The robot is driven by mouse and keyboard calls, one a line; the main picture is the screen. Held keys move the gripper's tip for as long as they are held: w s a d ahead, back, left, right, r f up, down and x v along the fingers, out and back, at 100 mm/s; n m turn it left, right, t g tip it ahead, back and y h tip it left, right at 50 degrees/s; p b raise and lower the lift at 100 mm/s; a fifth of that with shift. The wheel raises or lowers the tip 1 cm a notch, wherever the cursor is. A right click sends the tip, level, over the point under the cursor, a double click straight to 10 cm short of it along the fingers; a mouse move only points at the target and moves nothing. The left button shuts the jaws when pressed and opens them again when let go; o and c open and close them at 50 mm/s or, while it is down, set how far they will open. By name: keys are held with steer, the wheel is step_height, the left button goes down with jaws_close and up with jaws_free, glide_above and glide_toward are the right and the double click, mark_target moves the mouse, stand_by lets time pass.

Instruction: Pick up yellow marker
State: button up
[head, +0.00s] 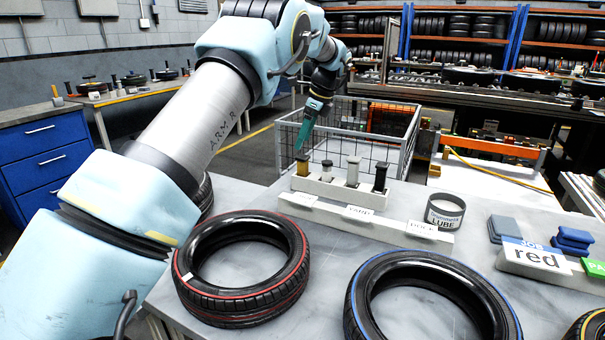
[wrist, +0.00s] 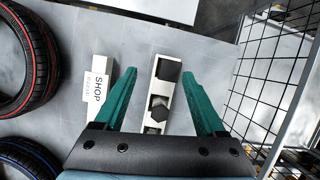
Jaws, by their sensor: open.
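The yellow marker (head: 302,166) stands upright at the left end of a white holder (head: 335,191) on the grey table. In the head view my gripper (head: 301,146) points down with its teal fingers just above the yellow marker. In the wrist view my gripper (wrist: 158,76) is open, with its two fingers on either side of the white holder (wrist: 179,45). Dark marker tops show between them there, but I cannot make out a yellow one. My gripper's palm hides the near end of the holder.
A white marker (head: 352,171) and a black marker (head: 380,178) stand in the same holder. A labelled white strip (head: 362,228) lies in front. A wire cage (head: 400,150) rises behind. A red-striped tyre (head: 242,268) and a blue-striped tyre (head: 432,300) lie nearer.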

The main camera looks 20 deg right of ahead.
mark_target(308, 157)
steer(key=shift+m, duration=0.8)
steer(key=f, duration=0.1)
steer(key=d+f, duration=0.1)
steer(key=f, duration=0.1)
steer(key=d+f+p, duration=0.1)
steer(key=f, duration=0.1)
steer(key=shift+w, duration=0.2)
steer(key=shift+p+x, duration=1.45)
steer(key=shift+x, duration=1.25)
steer(key=shift+d, duration=0.15)
steer(key=shift+c, duration=0.3)
jaws_close()
